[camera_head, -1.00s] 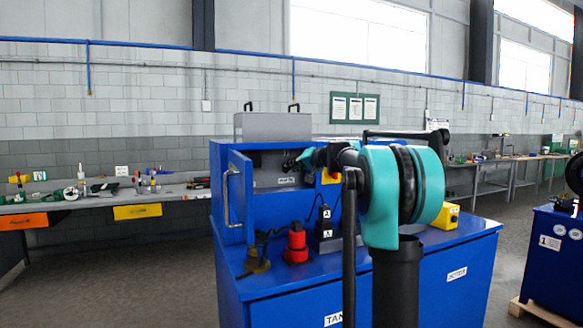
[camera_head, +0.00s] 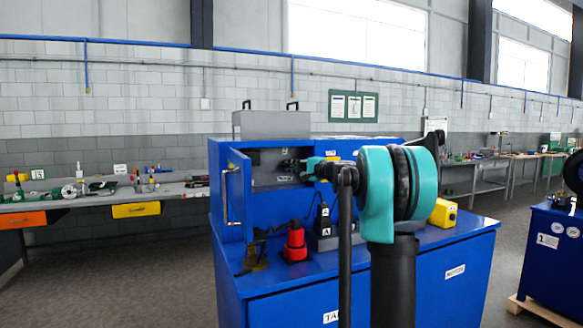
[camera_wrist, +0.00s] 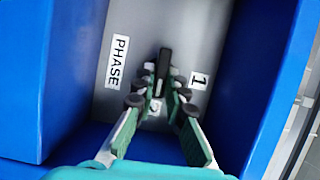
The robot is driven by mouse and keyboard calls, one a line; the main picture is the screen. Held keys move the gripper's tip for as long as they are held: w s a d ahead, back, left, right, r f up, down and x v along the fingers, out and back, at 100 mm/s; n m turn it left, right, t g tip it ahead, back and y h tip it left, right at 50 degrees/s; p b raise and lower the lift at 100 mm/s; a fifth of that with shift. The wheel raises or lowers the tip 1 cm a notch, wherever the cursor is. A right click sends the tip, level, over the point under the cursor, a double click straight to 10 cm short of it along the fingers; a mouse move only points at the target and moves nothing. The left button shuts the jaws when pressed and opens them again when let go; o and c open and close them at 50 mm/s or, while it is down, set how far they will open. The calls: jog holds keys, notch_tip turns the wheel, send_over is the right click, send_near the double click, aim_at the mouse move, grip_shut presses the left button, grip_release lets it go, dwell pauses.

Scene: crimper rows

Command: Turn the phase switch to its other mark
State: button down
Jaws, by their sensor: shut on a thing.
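The phase switch (camera_wrist: 163,62) is a dark narrow knob on the grey back panel (camera_wrist: 185,30) inside an open blue cabinet. A "PHASE" label (camera_wrist: 117,62) is left of it in the wrist view. Mark "1" (camera_wrist: 198,80) is to its right and mark "2" (camera_wrist: 154,106) is below it, partly hidden between my fingers. My gripper (camera_wrist: 161,82) is shut on the knob, one finger on each side. The knob's long side runs roughly up and down in the wrist view; which mark it points at is unclear. In the head view my gripper (camera_head: 290,166) reaches into the cabinet.
The cabinet door (camera_head: 240,205) stands open at the left. Blue cabinet walls (camera_wrist: 62,85) flank my gripper closely.

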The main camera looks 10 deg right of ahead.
dwell(0.4)
jog(key=c, duration=1.6)
grip_release()
jog(key=shift+o, duration=0.2)
jog(key=v, duration=1.2)
jog(key=shift+f, duration=0.15)
